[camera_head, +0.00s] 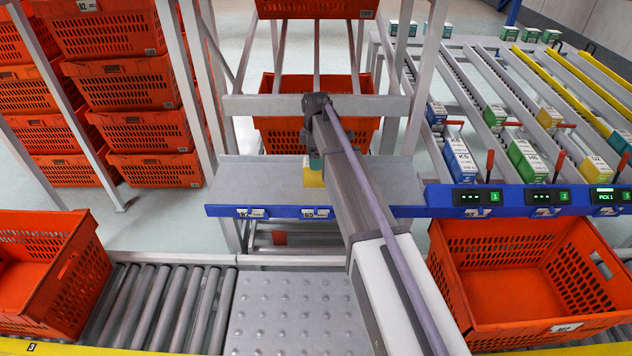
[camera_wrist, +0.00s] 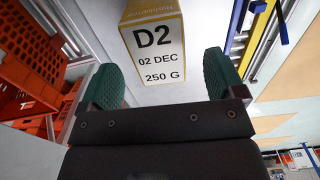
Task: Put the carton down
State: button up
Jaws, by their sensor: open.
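The carton (camera_wrist: 155,45) is yellow and white, labelled D2, 02 DEC, 250 G. In the wrist view it stands ahead of my gripper (camera_wrist: 163,78), whose two green pads are spread apart. The carton's label face lies between and beyond the pads, with no visible contact. In the head view a small yellow part of the carton (camera_head: 313,178) shows on the grey shelf (camera_head: 245,183), beside my arm. My arm hides much of it and most of the gripper there.
An orange tote (camera_head: 500,328) stands at the front right and another (camera_head: 62,270) at the left on the rollers. Sloped lanes with cartons (camera_head: 460,160) lie at the right. Blue edging (camera_head: 270,211) runs along the shelf front. The shelf's left part is bare.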

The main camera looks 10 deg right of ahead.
notch_tip(320, 180, down, 6)
jog(key=b, duration=0.5)
jog(key=shift+w+f, duration=0.1)
jog(key=shift+f, duration=0.05)
jog(key=shift+r, duration=0.25)
jog(key=shift+c, duration=0.4)
jog(key=c, duration=1.1)
notch_tip(320, 180, up, 10)
jog(key=p, duration=1)
jog(key=shift+r+p, duration=0.25)
jog(key=shift+p, duration=0.1)
jog(key=shift+c, duration=0.2)
